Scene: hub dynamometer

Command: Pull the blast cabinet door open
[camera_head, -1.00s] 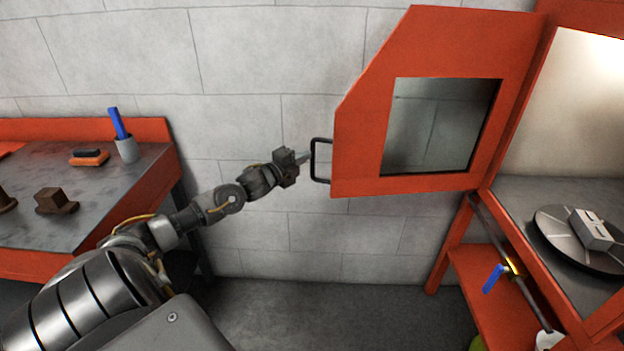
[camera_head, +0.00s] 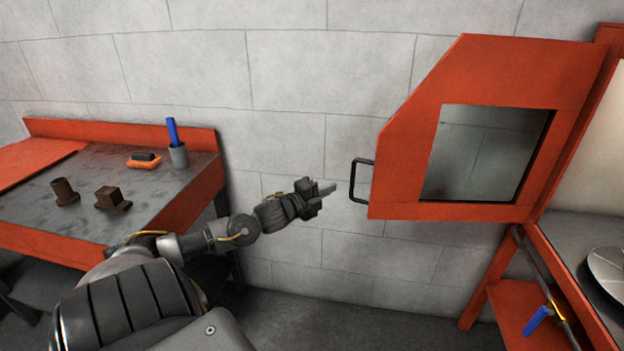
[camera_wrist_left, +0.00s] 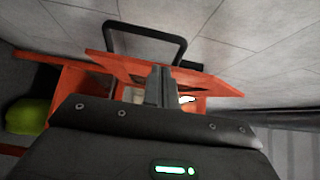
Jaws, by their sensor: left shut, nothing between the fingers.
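The orange blast cabinet door (camera_head: 408,150) stands swung wide open at the right, with a dark window (camera_head: 486,155) in it. Its black bar handle (camera_head: 355,181) is on the door's left edge. My left gripper (camera_head: 330,189) is shut and empty, a little to the left of the handle and apart from it. In the left wrist view the fingers (camera_wrist_left: 160,84) are together, and the handle (camera_wrist_left: 145,31) shows beyond them, with nothing gripped. My right gripper is not in view.
The cabinet's interior floor (camera_head: 580,235) and part of a round turntable (camera_head: 608,268) show at the right edge. A workbench (camera_head: 110,165) with brown blocks and a grey cup (camera_head: 179,155) stands at the left. A blue-handled tool (camera_head: 537,320) is below the cabinet. Bare wall lies behind the gripper.

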